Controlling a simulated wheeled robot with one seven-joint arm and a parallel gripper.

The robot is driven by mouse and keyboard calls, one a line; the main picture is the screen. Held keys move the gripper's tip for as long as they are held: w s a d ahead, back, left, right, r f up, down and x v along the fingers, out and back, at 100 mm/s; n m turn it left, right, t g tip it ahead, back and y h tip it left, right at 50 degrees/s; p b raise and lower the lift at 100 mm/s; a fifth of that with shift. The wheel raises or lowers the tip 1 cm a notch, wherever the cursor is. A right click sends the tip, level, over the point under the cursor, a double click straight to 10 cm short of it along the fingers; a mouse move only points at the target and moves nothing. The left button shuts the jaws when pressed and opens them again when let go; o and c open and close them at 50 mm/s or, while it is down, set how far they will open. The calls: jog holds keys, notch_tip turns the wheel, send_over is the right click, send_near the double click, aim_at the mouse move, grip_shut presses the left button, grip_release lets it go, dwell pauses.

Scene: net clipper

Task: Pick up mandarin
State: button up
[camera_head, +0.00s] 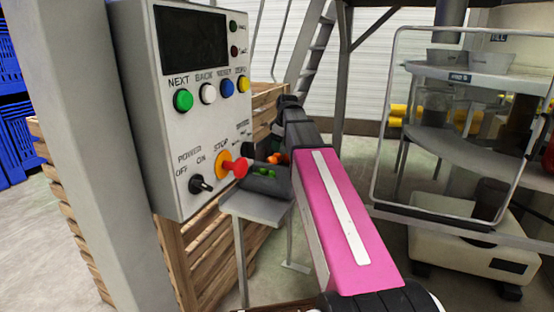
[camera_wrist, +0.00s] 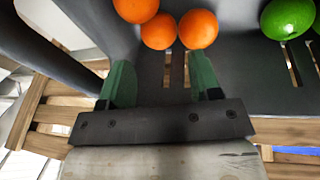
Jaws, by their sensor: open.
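Three orange mandarins lie close together in a dark grey crate in the wrist view: one at the upper left (camera_wrist: 136,8), one in the middle (camera_wrist: 159,31), one at the right (camera_wrist: 198,29). My gripper (camera_wrist: 161,75) is open, its two green fingers apart with nothing between them. The middle and right mandarins lie just beyond the fingertips. In the head view the mandarins (camera_head: 277,158) show small beside my pink arm, inside the crate (camera_head: 266,186); my gripper is hard to make out there.
A green fruit (camera_wrist: 288,18) lies to the right in the crate (camera_wrist: 245,75). Wooden slatted crates (camera_head: 205,255) stand behind and below. A control panel (camera_head: 205,110) with a red stop knob is close on the left of my arm. A round-shelved machine (camera_head: 470,140) stands at the right.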

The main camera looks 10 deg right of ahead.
aim_at(278, 154)
jog(key=shift+x, duration=3.55)
jog(key=c, duration=0.6)
